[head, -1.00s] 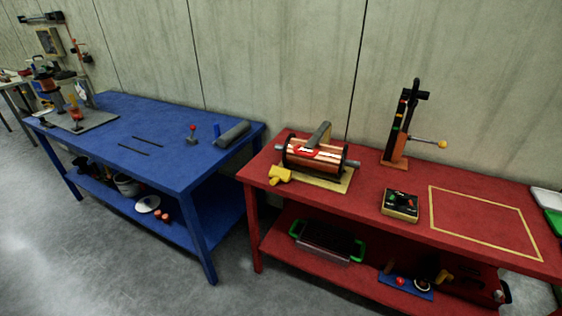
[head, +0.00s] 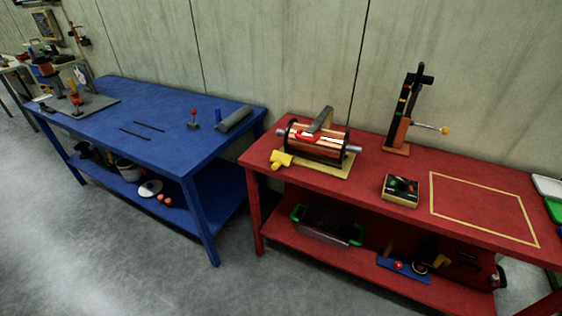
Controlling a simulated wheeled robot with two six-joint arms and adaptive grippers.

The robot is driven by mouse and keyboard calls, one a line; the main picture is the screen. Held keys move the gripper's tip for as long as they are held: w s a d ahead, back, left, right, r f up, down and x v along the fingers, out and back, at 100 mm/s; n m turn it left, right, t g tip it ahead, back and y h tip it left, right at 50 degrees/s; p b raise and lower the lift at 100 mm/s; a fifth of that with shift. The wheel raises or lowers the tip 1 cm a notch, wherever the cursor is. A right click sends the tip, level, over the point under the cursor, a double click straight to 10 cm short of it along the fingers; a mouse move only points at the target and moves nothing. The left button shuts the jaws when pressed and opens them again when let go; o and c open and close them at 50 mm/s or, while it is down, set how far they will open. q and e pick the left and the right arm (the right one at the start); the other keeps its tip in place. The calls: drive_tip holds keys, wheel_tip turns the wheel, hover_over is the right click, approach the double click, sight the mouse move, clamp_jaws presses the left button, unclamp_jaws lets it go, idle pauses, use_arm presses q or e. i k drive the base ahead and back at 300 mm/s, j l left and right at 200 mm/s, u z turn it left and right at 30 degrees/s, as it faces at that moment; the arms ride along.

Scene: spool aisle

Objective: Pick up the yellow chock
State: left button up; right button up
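The yellow chock (head: 281,160) sits at the left end of the red table (head: 405,224), at the front left of a copper-coloured spool (head: 317,143). The spool lies on a yellowish base plate (head: 336,170) with a grey bar over its top. The chock appears to touch or nearly touch the spool's left side; I cannot tell which. Neither of my grippers shows in the head view.
A blue table (head: 180,111) stands to the left, with a floor gap between the tables. A control box (head: 400,191), a lever stand (head: 406,115) and a yellow outlined square (head: 482,208) are on the red table. Grey floor (head: 120,260) in front is clear.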

sight(279, 159)
drive_tip(key=j+z, duration=0.1)
drive_tip(key=z, duration=0.4)
drive_tip(key=i+j+z, duration=0.15)
drive_tip(key=j, duration=0.3)
drive_tip(key=i+j+z, duration=0.2)
drive_tip(key=j, duration=0.3)
drive_tip(key=i+j+z, duration=0.15)
drive_tip(key=j, duration=0.4)
drive_tip(key=i+j+z, duration=0.15)
drive_tip(key=j, duration=0.35)
drive_tip(key=j+z, duration=0.15)
drive_tip(key=j, duration=0.4)
drive_tip(key=i, duration=0.05)
